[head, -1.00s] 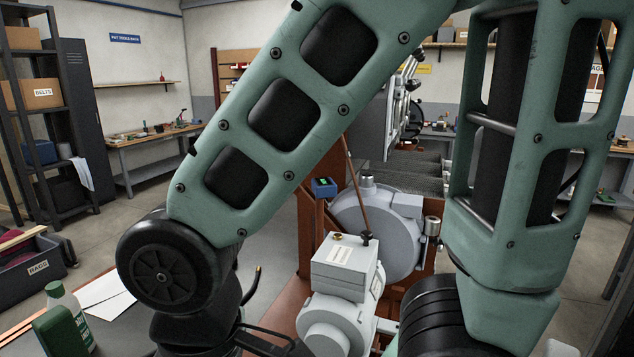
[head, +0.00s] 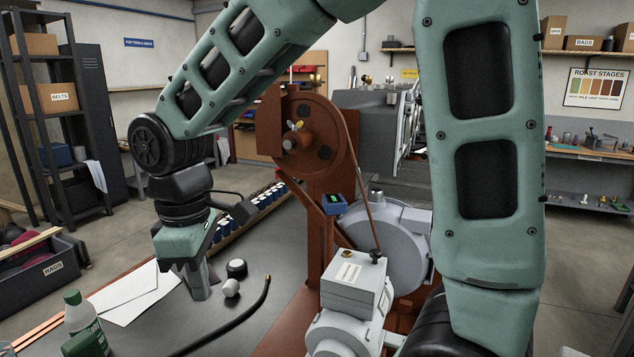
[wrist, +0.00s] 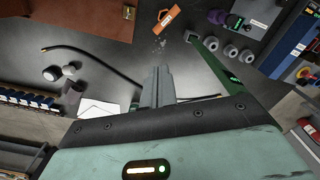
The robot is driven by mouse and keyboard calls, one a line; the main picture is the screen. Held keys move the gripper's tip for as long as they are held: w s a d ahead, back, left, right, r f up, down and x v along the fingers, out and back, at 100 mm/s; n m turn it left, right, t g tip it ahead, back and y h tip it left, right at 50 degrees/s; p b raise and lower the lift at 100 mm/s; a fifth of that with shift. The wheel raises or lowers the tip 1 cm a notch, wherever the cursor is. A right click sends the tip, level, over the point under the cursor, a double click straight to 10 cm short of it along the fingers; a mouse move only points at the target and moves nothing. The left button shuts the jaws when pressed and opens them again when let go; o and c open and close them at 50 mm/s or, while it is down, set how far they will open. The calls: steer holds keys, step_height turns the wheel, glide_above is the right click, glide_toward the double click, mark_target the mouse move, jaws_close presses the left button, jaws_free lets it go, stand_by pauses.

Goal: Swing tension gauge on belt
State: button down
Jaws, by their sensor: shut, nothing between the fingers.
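A small blue box with a green face (head: 334,204), which looks like the tension gauge, sits beside the belt (head: 362,180) on the rust-brown machine. The belt runs from the large brown pulley (head: 300,138) down toward the grey motor (head: 345,325). My gripper (head: 203,294) points down over the grey bench, left of the machine and well apart from the gauge. In the wrist view its fingers (wrist: 157,78) are together with nothing held. I cannot pick out the gauge there for certain.
A black cap (head: 236,268), a pale cylinder (head: 230,288) and a black hose (head: 255,312) lie right of my gripper on the bench. White paper (head: 128,292) and a green bottle (head: 78,312) are to its left. A row of small jars stands behind.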

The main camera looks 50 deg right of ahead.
mark_target(335, 204)
steer(key=w+d+r+p, duration=0.1)
steer(key=w+d+r, duration=0.2)
steer(key=d, duration=0.6)
steer(key=w+d+r+g+h+p, duration=0.1)
steer(key=w+d+r, duration=0.3)
steer(key=d, duration=0.6)
steer(key=w+d+r+n+h+p, duration=0.1)
steer(key=w+d+r, duration=0.3)
steer(key=d, duration=0.5)
steer(key=shift+d+r+g+p, duration=0.25)
steer(key=shift+g+p, duration=0.05)
steer(key=shift+p, duration=0.35)
steer(key=shift+f, duration=0.1)
steer(key=s+d+f+p, duration=0.4)
steer(key=d+f, duration=0.1)
steer(key=f, duration=0.4)
steer(key=shift+f, duration=0.3)
steer(key=shift+p, duration=0.3)
